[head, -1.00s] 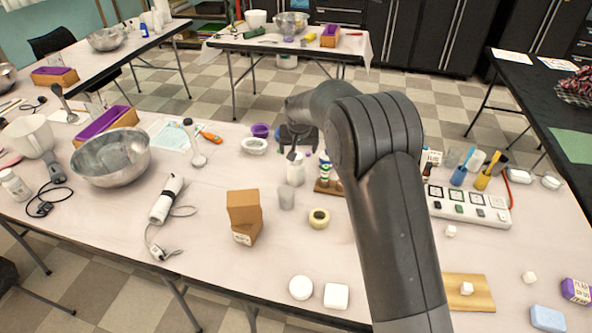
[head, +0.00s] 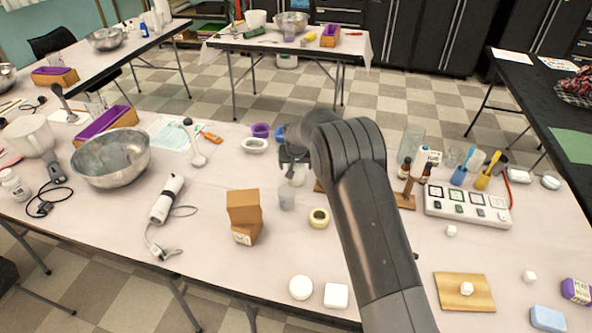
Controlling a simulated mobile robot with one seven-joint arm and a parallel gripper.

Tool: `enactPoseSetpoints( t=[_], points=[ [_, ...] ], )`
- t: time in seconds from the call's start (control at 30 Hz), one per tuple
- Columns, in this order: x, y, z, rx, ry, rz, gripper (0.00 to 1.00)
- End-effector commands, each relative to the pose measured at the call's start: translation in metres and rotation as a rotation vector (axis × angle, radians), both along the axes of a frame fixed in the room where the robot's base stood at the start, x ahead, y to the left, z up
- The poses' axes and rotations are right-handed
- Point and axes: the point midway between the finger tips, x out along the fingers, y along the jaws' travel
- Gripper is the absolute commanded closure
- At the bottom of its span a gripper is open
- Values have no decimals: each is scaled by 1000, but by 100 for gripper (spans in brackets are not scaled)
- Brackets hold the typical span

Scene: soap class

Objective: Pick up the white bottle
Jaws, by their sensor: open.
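A white bottle (head: 299,177) stands on the near table in the middle, just behind a clear cup (head: 287,199). My gripper (head: 291,170) is open over this bottle, pointing down. It covers the upper part of the bottle, so I cannot tell whether the fingers are around it or only in front of it. Another white bottle (head: 15,186) with a label stands at the far left of the table.
Brown blocks (head: 244,215) and a tape roll (head: 319,218) lie nearby. A steel bowl (head: 111,158) and a hand blender (head: 167,199) are to the left. Small bottles (head: 405,170) and a white switch panel (head: 467,205) are right of my arm.

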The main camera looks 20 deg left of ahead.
Motion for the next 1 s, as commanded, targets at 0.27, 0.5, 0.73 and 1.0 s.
enactPoseSetpoints(
  t=[0.27,0.5,0.73,1.0],
  points=[
    [3,1,-8,0,0,0,19],
    [3,1,-8,0,0,0,36],
    [3,1,-8,0,0,0,55],
    [4,1,-7,0,-1,0,75]
  ],
)
